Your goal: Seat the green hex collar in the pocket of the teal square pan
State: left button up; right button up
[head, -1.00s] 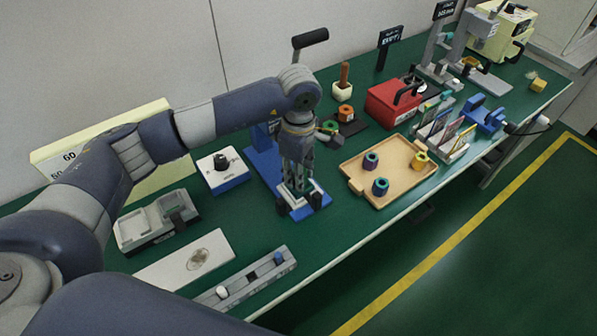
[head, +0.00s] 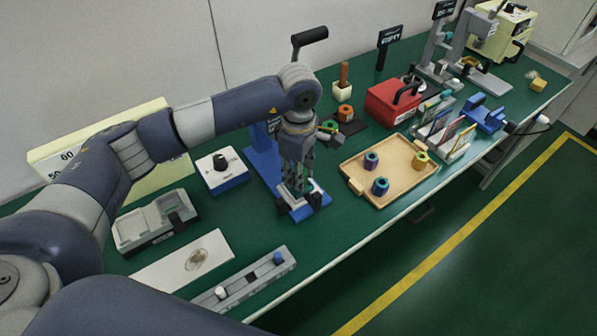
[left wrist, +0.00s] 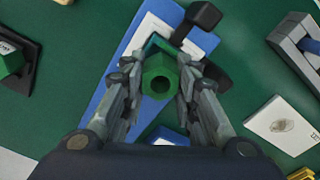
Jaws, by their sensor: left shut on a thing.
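The green hex collar (left wrist: 159,77) is between the fingers of my left gripper (left wrist: 160,92) in the left wrist view, with its round bore facing the camera. My left gripper is shut on it. The teal square pan (left wrist: 155,42) shows only as an edge and corner behind the collar, on a blue base. The collar and fingers cover its pocket, so I cannot tell whether the collar is above it or in it. In the head view my left gripper (head: 296,186) points down over the blue base (head: 305,212). My right gripper is not in view.
A black-handled lever (left wrist: 203,17) stands close beside the fingers. A wooden tray (head: 352,182) with several collars lies to the right. A white box with a black knob (head: 221,172) and a grey slotted rail (head: 240,291) are to the left. Another green piece (head: 328,127) sits on a dark mat.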

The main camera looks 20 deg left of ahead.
pick_arm(q)
jog(key=shift+b, duration=0.35)
dwell(0.8)
jog(key=shift+f, duration=0.2)
jog(key=shift+f+b, duration=0.35)
jog(key=shift+b, duration=0.15)
jog(key=shift+r, duration=0.2)
jog(key=shift+r, duration=0.35)
jog(key=shift+a+b, duration=0.15)
jog(key=shift+b, duration=0.25)
dwell(1.0)
dwell(0.5)
